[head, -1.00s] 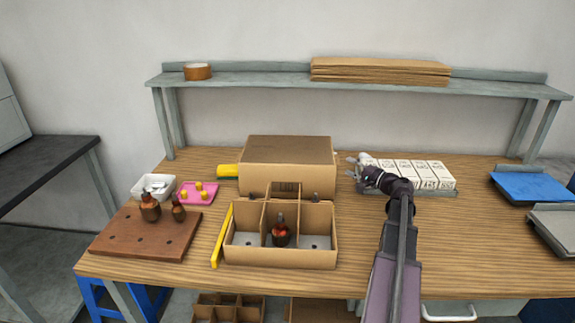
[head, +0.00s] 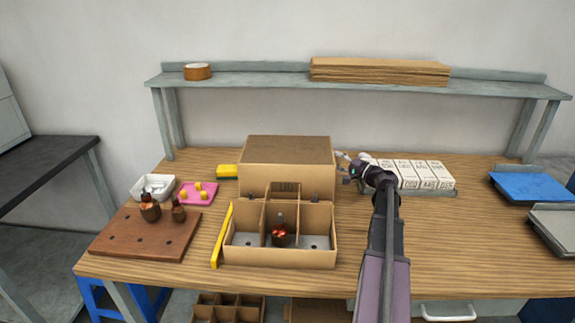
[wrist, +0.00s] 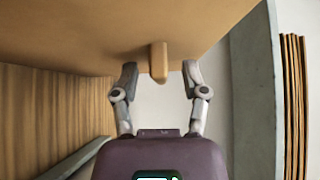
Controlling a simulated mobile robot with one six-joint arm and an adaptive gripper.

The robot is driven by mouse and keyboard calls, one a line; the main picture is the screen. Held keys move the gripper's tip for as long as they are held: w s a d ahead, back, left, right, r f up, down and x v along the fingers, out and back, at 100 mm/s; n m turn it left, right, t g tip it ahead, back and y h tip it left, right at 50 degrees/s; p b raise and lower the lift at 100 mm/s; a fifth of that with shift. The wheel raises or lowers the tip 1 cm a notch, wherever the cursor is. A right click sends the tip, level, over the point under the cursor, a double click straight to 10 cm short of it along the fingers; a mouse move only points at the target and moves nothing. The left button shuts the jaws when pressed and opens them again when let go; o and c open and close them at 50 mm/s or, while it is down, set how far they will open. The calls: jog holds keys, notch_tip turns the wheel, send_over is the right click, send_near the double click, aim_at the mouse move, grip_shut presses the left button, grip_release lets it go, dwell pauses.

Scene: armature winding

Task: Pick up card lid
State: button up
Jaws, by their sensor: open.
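The card lid (head: 287,151) is a brown cardboard box-like cover at the back middle of the bench, behind the divided box. In the wrist view the lid's large brown face (wrist: 120,28) fills the top, and a tan tab (wrist: 158,62) sticks out from it. My gripper (head: 343,162) is at the lid's right side. In the wrist view my gripper (wrist: 158,72) is open, with one finger on each side of the tab.
The divided cardboard box (head: 290,258) in front holds a dark armature in its middle compartment. White boxes (head: 425,175) stand right of my gripper. A yellow bar (head: 222,235), a pink tray (head: 210,188) and a wooden block (head: 145,240) lie left. A shelf (head: 230,82) spans the back.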

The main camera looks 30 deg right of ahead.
dwell(0.5)
grip_shut()
jog(key=shift+r, duration=0.1)
notch_tip(320, 180, up, 10)
jog(key=p, duration=1)
dwell(0.6)
jog(key=shift+d, duration=0.1)
dwell(0.4)
